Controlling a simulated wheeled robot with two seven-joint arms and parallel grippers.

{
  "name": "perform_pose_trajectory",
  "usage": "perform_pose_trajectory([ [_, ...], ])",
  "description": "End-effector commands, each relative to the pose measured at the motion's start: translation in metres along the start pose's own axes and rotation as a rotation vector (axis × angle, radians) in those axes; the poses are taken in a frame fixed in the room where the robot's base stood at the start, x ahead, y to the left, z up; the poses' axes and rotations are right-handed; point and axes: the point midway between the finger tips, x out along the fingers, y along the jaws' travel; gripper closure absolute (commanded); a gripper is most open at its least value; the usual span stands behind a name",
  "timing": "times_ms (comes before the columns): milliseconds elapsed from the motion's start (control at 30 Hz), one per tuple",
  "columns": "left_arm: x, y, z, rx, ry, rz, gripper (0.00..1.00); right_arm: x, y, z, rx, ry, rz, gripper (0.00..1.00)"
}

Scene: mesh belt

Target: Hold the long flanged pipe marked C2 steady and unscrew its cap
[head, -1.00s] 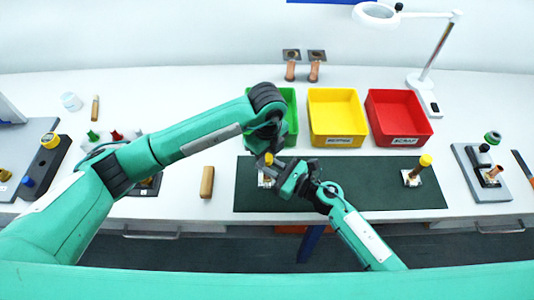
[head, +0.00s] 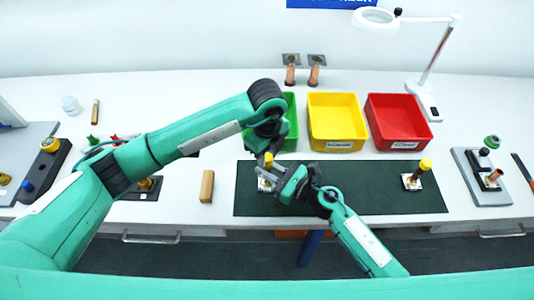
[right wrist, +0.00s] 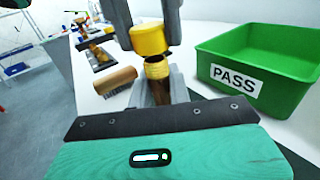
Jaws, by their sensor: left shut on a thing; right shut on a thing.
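A brass pipe (right wrist: 158,88) stands upright near the left end of the dark green mat. Its yellow cap (right wrist: 149,39) also shows in the head view (head: 268,160). My left gripper (head: 266,150) reaches down from above and is shut on the cap. My right gripper (head: 277,180) is shut around the pipe below the cap, from the right side. The C2 mark is not readable, and the pipe's lower part is mostly hidden.
Another yellow-capped pipe (head: 413,178) stands at the mat's (head: 350,200) right end. Green (right wrist: 270,50), yellow (head: 336,145) and red (head: 400,143) bins stand behind the mat. A wooden-handled brush (head: 207,186) lies left of it. The mat's middle is clear.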

Motion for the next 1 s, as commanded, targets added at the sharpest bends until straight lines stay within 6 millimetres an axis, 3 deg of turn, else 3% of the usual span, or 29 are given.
perform_pose_trajectory([
  [300, -0.035, -0.001, 0.000, 0.001, -0.001, -0.003, 1.00, 0.000, 0.000, 0.000, 0.000, 0.000, 0.000, 1.00],
  [567, -0.039, 0.000, 0.000, 0.000, 0.000, 0.000, 1.00, 0.000, 0.000, 0.000, 0.000, 0.000, 0.000, 1.00],
  [600, -0.039, 0.000, 0.000, 0.000, 0.000, 0.000, 1.00, 0.000, 0.000, 0.000, 0.000, 0.000, 0.000, 0.73],
  [700, -0.039, 0.000, 0.000, 0.000, 0.000, 0.000, 1.00, 0.000, 0.000, 0.000, 0.000, 0.000, 0.000, 0.55],
  [1000, -0.038, 0.000, 0.000, 0.000, 0.000, 0.000, 1.00, -0.001, 0.000, -0.001, 0.000, 0.000, 0.000, 0.55],
])
